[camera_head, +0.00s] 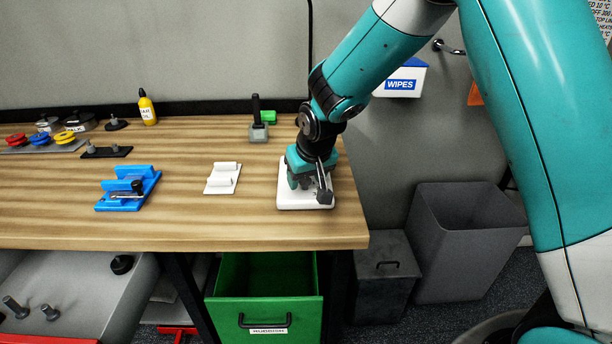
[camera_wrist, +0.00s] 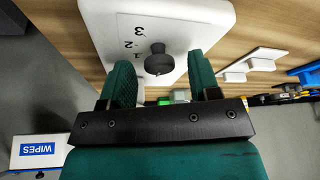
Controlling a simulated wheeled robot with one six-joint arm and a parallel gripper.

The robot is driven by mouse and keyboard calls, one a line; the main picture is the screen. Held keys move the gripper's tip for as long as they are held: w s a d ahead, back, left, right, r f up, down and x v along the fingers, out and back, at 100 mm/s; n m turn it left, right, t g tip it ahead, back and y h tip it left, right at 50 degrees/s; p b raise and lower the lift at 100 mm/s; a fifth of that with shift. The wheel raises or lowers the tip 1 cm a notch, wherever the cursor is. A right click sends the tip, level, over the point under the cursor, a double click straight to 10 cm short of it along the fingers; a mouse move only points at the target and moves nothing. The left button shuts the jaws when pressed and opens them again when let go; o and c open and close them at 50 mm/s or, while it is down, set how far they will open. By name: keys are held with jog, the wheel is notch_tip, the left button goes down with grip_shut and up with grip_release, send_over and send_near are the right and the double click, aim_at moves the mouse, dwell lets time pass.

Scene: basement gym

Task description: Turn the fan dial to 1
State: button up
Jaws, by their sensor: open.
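The fan dial is a dark knob (camera_wrist: 158,62) on a white panel (camera_wrist: 178,14). The digits 3, 2 and 1 are printed beside it in the wrist view. I cannot tell which digit it points to. In the head view the white panel (camera_head: 290,201) lies near the right end of the bench, and my gripper hides most of the dial. My gripper (camera_wrist: 160,72) is open, with one green finger on each side of the knob. Gaps show between the fingers and the knob, and no contact is visible.
The wooden bench (camera_head: 200,222) ends just right of the panel. A white bracket (camera_head: 222,178) and a blue fixture (camera_head: 129,189) stand to the left. A grey block with a dark lever (camera_head: 257,128) is behind. An open green drawer (camera_head: 264,300) is below.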

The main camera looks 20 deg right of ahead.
jog(key=c, duration=0.9)
jog(key=shift+m, duration=0.3)
jog(key=m+h, duration=0.2)
jog(key=m, duration=0.2)
jog(key=shift+a, duration=0.2)
jog(key=shift+w+m+g+h+p, duration=0.1)
jog(key=shift+m+g+h+p, duration=0.35)
jog(key=shift+m, duration=1.65)
jog(key=o, duration=0.9)
jog(key=shift+h, duration=0.25)
